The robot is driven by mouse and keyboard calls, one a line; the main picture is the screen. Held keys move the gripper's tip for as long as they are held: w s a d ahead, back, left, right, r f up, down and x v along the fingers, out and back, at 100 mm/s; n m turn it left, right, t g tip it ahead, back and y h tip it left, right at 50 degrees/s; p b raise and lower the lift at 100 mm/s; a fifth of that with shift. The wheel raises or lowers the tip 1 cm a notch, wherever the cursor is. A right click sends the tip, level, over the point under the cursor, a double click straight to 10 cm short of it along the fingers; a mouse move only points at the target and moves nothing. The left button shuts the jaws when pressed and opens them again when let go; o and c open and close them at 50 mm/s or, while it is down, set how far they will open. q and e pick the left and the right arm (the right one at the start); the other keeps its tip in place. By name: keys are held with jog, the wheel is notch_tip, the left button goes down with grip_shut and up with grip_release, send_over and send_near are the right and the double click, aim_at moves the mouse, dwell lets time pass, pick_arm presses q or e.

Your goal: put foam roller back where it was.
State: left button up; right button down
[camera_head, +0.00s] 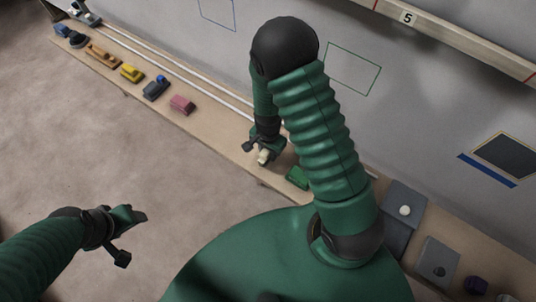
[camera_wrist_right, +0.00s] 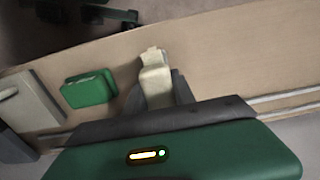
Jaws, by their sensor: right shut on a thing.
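My right gripper (camera_head: 263,151) is low over the wooden ledge, between the pink block and the green block. It is shut on a small cream piece (camera_head: 263,157), which I take to be the foam roller. In the right wrist view the cream piece (camera_wrist_right: 154,80) sticks out past the dark gripper parts, with the wooden surface behind it. I cannot tell whether it touches the ledge. My left gripper (camera_head: 127,236) is open and empty over the floor at the lower left.
The wooden ledge (camera_head: 222,125) runs along the wall with white rails. A pink block (camera_head: 182,104), dark blue block (camera_head: 156,88) and yellow item (camera_head: 131,73) stand left of my right gripper. A green block (camera_head: 297,177) is close right, also in the wrist view (camera_wrist_right: 88,90). Grey blocks (camera_head: 438,257) stand farther right.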

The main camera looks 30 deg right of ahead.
notch_tip(320, 180, down, 2)
jog(key=shift+f, duration=0.1)
jog(key=c, duration=1)
grip_release()
jog(key=shift+c, duration=0.2)
pick_arm(q)
jog(key=shift+f, duration=0.4)
